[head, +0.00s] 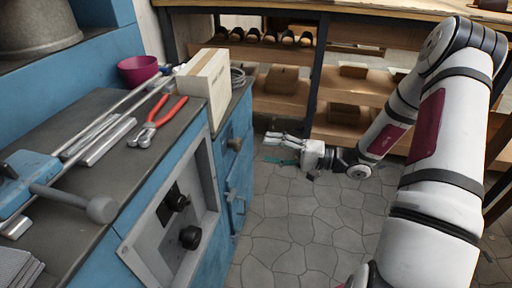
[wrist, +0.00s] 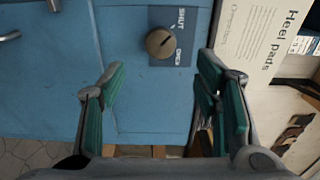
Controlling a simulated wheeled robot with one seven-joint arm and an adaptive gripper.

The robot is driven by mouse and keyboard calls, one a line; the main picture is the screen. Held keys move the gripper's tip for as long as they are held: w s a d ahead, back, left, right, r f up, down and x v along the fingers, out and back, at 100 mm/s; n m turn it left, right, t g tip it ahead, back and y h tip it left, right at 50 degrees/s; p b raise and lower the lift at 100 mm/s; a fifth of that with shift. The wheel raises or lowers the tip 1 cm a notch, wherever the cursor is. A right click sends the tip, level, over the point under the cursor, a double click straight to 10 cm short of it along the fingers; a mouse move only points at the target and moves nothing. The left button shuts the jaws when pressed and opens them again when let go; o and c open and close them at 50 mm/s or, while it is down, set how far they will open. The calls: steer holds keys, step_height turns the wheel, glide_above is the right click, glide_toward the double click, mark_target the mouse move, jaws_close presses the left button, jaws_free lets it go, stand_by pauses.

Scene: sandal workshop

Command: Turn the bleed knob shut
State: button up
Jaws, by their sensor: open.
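The bleed knob (wrist: 160,43) is a round brownish knob on a blue cabinet front. A dark plate (wrist: 185,18) beside it reads SHUT and OPEN. A thin dark line crosses the knob's face; I cannot tell exactly which word it points to. In the head view the knob (head: 235,143) sits near the top of the cabinet's far part. My gripper (head: 268,148) is to the right of the knob, pointing at the cabinet, with a gap between. In the wrist view my open, empty gripper (wrist: 162,72) has its fingers spread, with the knob ahead between them, untouched.
A Heel pads box (head: 207,86) stands on the bench top above the knob. Red-handled pliers (head: 157,120), metal rods and a magenta bowl (head: 138,69) lie further left. A recessed panel with a black knob (head: 190,237) is nearer. The tiled floor (head: 295,225) is clear.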

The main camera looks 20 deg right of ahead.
steer(key=shift+v, duration=1.95)
steer(key=s+a+r+n+g+h, duration=0.4)
steer(key=s+a+r+n+g, duration=0.2)
steer(key=s+a+r+g, duration=0.8)
steer(key=s+d+r+t+h, duration=0.15)
steer(key=s+h, duration=0.35)
steer(key=s, duration=0.5)
steer(key=s+d+r+t+h, duration=0.1)
steer(key=s+r+t+h, duration=0.1)
steer(key=s+h, duration=0.6)
step_height(320, 180, up, 35)
steer(key=s+n+t+y+p, duration=0.1)
steer(key=t+p, duration=0.3)
steer(key=p, duration=2.9)
steer(key=shift+s+d+y, duration=0.3)
steer(key=shift+d+y, duration=0.1)
steer(key=shift+y, duration=0.3)
